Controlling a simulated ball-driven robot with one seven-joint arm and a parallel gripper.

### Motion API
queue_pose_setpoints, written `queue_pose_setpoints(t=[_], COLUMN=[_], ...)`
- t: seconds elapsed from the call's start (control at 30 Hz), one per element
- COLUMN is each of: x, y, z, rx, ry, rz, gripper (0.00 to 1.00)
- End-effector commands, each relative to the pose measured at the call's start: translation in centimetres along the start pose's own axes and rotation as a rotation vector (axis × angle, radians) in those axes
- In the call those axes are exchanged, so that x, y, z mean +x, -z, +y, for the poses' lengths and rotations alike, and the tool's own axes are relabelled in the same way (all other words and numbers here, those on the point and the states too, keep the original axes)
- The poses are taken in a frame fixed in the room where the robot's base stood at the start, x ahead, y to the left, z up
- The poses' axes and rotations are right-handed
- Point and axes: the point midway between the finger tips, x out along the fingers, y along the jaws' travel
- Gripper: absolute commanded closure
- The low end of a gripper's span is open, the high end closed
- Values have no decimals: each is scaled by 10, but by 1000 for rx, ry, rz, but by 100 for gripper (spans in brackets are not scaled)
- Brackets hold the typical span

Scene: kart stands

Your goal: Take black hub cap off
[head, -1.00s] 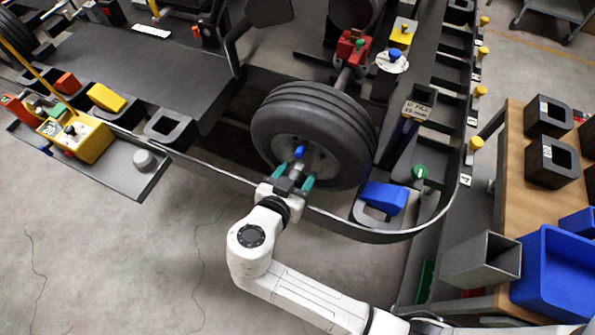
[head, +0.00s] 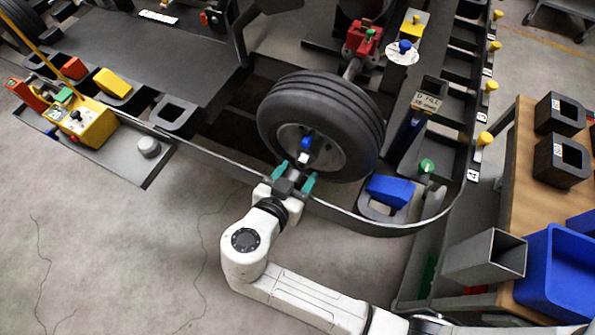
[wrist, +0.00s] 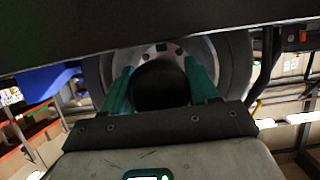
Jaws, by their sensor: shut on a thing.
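The black tyre (head: 345,105) is mounted at the front of the kart, its grey wheel hub (head: 325,150) facing my arm. My gripper (head: 296,172), with teal fingers, is just in front of the wheel, apart from the hub. In the wrist view, the round black hub cap (wrist: 160,86) sits between the two fingers (wrist: 158,70), which are shut on it. In the head view the cap is hard to make out between the fingers. A blue piece (head: 306,142) and a pale stub (head: 303,157) show at the hub centre.
The kart's curved dark bumper rail (head: 390,228) runs close beneath my gripper. A blue wedge (head: 390,190) sits in a holder right of the wheel. A side tray with a yellow box (head: 85,122) is at left. Open floor lies at lower left.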

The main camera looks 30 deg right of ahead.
Motion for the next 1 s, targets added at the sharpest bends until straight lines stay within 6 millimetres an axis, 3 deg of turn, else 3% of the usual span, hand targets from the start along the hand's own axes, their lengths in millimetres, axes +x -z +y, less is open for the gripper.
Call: queue_pose_setpoints(t=[1.0], x=[-13], y=[-5], z=[0], rx=[1], ry=[1], rz=[0], gripper=[78])
